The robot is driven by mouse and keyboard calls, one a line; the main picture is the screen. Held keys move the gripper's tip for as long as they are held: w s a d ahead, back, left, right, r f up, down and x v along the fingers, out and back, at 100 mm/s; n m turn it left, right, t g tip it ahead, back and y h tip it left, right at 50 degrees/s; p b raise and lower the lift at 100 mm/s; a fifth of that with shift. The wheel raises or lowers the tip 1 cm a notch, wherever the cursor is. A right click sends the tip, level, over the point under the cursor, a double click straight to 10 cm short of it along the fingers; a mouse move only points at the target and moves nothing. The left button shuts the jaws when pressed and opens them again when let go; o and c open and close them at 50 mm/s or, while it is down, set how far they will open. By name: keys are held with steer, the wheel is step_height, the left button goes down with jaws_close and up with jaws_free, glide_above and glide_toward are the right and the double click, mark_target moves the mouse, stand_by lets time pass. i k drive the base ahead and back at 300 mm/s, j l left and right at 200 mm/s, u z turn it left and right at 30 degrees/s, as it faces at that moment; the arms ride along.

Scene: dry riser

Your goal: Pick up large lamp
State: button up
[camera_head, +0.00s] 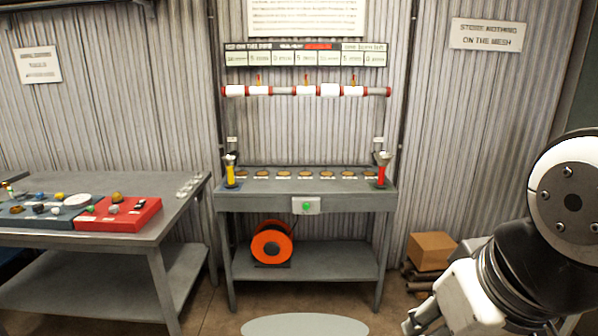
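Two torch-like objects that may be lamps stand upright at the ends of the back workbench (300,203). The yellow one (230,174) is at the left end, and the red one (382,174) with a wider grey head is at the right end. The red one looks a little larger, but I cannot tell for sure which is the large lamp. My gripper (424,322) is at the bottom edge, right of centre, well in front of the bench and apart from both objects. Its fingertips are partly cut off, so its opening is unclear.
A side table (110,240) at left carries a red tray (118,226) and small parts. An orange reel (271,245) sits on the bench's lower shelf. A cardboard box (431,251) stands right of the bench. A red-and-white pipe (306,91) runs above. Floor before the bench is open.

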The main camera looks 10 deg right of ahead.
mark_target(382, 159)
steer(key=i+l+u, duration=0.6)
steer(key=l, duration=0.25)
steer(key=i+l, duration=0.5)
steer(key=l, duration=0.25)
steer(key=i+l+u, duration=0.1)
steer(key=i+l, duration=0.35)
steer(key=l, duration=0.3)
steer(key=i+l+u, duration=0.1)
steer(key=i+l, duration=0.15)
steer(key=l, duration=0.15)
steer(key=i+l, duration=0.2)
steer(key=l, duration=0.2)
steer(key=i+l, duration=0.25)
steer(key=l, duration=0.15)
steer(key=i+l+u, duration=0.1)
steer(key=l, duration=0.3)
steer(key=i, duration=0.1)
